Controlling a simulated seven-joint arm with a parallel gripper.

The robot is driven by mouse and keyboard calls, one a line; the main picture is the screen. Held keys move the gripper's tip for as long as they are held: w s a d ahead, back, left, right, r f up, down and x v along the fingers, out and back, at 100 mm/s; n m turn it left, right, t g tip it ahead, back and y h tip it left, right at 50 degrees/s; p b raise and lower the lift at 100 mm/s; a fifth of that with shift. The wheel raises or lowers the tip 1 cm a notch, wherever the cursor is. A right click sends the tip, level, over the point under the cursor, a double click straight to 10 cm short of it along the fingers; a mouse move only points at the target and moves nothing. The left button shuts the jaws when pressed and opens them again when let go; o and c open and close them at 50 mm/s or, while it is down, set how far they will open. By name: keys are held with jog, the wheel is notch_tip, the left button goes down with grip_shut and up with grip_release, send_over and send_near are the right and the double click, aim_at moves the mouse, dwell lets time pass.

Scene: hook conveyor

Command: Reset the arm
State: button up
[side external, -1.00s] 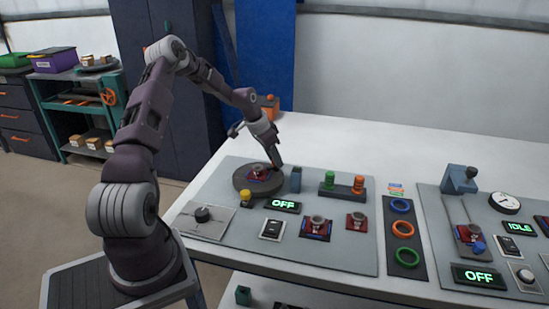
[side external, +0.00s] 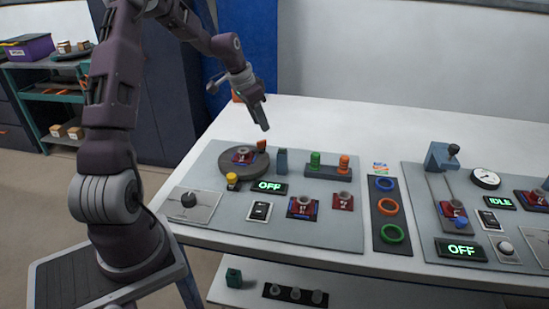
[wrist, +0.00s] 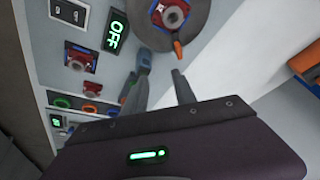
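My gripper (side external: 263,122) hangs above the panel, behind and to the right of the round dark turntable (side external: 232,170), clear of it. In the wrist view my gripper (wrist: 162,88) has its two fingers apart with nothing between them. A red and blue block with a grey ring (side external: 243,155) sits on the turntable, with an orange pointer (side external: 262,144) at the turntable's edge. The block also shows at the top of the wrist view (wrist: 169,12).
A blue-grey post (side external: 282,161) stands right of the turntable. The white table behind is clear.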

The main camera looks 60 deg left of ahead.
jog(key=s+d+r+y, duration=0.1)
jog(key=s+d+r, duration=0.5)
jog(key=d, duration=0.4)
jog(key=s+d+r, duration=0.4)
jog(key=d+r, duration=0.3)
jog(key=d, duration=0.3)
jog(key=s+d, duration=0.4)
jog(key=s, duration=0.4)
jog(key=s+d+t+h, duration=0.1)
jog(key=s+d, duration=0.4)
jog(key=s, duration=0.3)
jog(key=shift+s+r+n+t, duration=0.2)
jog(key=shift+r+n+t, duration=0.1)
jog(key=shift+r, duration=0.05)
jog(key=shift+d, duration=0.1)
